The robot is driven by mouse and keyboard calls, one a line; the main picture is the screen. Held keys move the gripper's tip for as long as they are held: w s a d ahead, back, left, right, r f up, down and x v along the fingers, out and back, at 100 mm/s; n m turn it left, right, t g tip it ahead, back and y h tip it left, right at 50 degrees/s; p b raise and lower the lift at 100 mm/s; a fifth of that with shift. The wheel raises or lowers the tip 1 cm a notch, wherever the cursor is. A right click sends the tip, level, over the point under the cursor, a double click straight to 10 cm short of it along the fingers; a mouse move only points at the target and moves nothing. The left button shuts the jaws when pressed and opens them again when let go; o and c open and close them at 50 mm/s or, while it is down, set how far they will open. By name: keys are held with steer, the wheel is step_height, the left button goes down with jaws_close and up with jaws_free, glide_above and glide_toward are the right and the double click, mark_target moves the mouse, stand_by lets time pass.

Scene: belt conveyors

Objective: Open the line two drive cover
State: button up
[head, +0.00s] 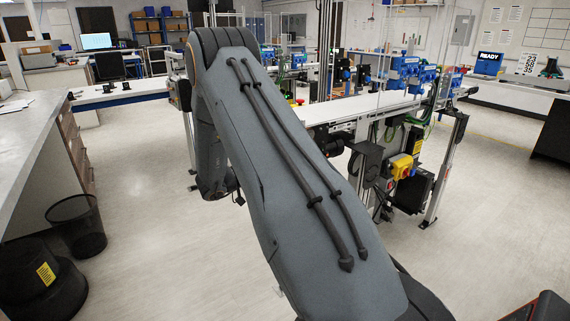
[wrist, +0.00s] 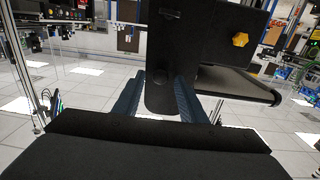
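In the wrist view a dark flat panel (wrist: 205,38) with a yellow knob (wrist: 240,39) fills the top middle. I cannot tell whether it is the line two drive cover. A dark rounded tab (wrist: 161,98) extends from it between the two blue-grey fingers of my gripper (wrist: 161,78). The fingers stand apart, one on each side of the tab, and look very close to it; contact is not clear. In the head view my arm hides the gripper. A black box (head: 366,162) hangs under the conveyor there, beside a yellow switch box with a red knob (head: 401,166).
The conveyor (head: 350,108) runs behind my arm, with blue units (head: 410,72) and clear guards on it. A metal leg (head: 445,170) stands right of the boxes.

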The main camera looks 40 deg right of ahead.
steer(key=shift+a+f, duration=0.1)
steer(key=shift+a, duration=0.1)
steer(key=a+b, duration=0.1)
steer(key=a, duration=0.6)
steer(key=shift+w+a+b, duration=0.25)
steer(key=shift+w+b, duration=0.1)
steer(key=shift+b, duration=0.05)
steer(key=shift+w, duration=0.1)
